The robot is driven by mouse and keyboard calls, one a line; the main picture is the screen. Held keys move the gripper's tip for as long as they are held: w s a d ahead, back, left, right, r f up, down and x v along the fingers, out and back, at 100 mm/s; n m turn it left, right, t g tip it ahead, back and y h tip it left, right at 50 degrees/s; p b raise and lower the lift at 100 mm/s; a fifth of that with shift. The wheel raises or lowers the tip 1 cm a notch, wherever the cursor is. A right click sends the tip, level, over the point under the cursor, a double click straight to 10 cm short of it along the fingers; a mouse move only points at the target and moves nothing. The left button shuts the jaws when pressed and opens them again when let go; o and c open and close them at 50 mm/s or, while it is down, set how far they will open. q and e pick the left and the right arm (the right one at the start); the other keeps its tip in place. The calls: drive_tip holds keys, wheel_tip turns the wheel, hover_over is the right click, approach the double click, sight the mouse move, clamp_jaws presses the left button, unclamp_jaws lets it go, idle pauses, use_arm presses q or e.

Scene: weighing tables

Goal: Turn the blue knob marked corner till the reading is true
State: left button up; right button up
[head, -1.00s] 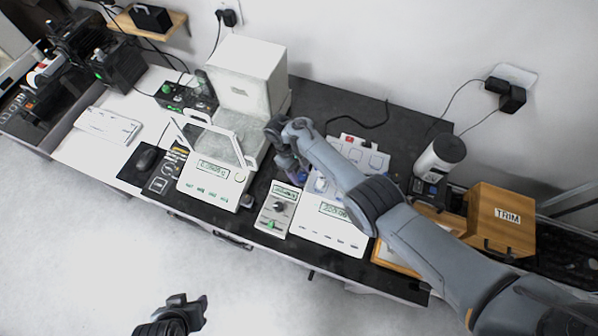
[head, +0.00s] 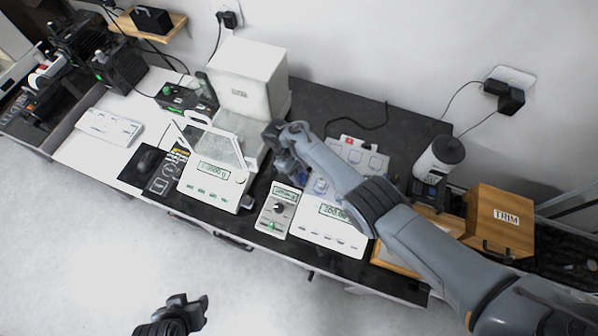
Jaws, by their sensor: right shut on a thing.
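My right gripper (head: 295,172) reaches over the back left corner of the white balance (head: 325,232) with the lit display (head: 335,211). It is shut on a small blue knob (head: 300,179), which shows only in part between the dark fingers. The knob's marking cannot be read. The display shows digits starting with 200, but the last ones are too small to read surely. My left gripper (head: 190,312) hangs over the floor at the bottom, away from the bench; its jaw opening is unclear.
A draft-shield balance (head: 212,184) stands left, with a small grey control box (head: 278,210) between the balances. A wooden TRIM box (head: 500,220) and a white cylinder-topped device (head: 440,155) stand right. The bench's front edge is clear.

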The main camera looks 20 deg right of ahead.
drive_tip(key=n+p, duration=0.1)
drive_tip(key=n, duration=0.1)
drive_tip(key=n+t+h+p, duration=0.1)
drive_tip(key=n, duration=0.1)
drive_tip(key=shift+s+a+r, duration=0.15)
drive_tip(key=shift+a, duration=0.05)
drive_tip(key=shift+s+n+t+h+p, duration=0.1)
drive_tip(key=shift+n+t+h+p, duration=0.2)
drive_tip(key=shift+n+p, duration=0.45)
drive_tip(key=shift+n, duration=0.35)
drive_tip(key=o, duration=0.8)
drive_tip(key=shift+c, duration=0.2)
drive_tip(key=shift+a, duration=0.1)
drive_tip(key=p+v, duration=0.2)
drive_tip(key=v, duration=0.8)
drive_tip(key=shift+r, duration=0.3)
